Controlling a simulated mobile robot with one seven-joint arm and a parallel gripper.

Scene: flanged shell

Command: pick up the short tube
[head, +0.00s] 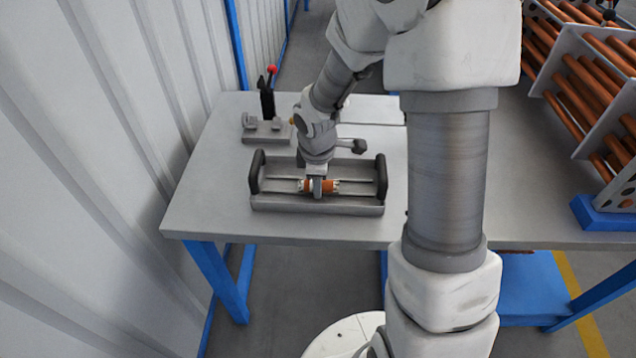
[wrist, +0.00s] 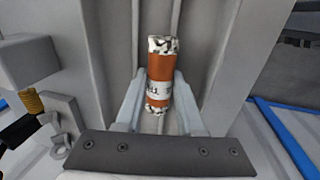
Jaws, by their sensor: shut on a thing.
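The short tube (head: 331,186) is orange with a pale label band and black-and-white speckled ends. It lies crosswise at the grey tray (head: 275,205) with black end handles, on the table. My gripper (head: 318,190) points down over the tray and is shut on the tube near its middle. In the wrist view the tube (wrist: 160,68) stands lengthwise between the two pale fingers of my gripper (wrist: 158,88), with one on each side. The grooved tray floor shows behind it. I cannot tell whether the tube touches the tray.
A grey fixture (head: 264,132) with a red-knobbed lever stands behind the tray at left. A rack of long copper tubes (head: 590,80) is at the right. A corrugated wall (head: 90,150) runs along the left. The table's front left (head: 215,215) is clear.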

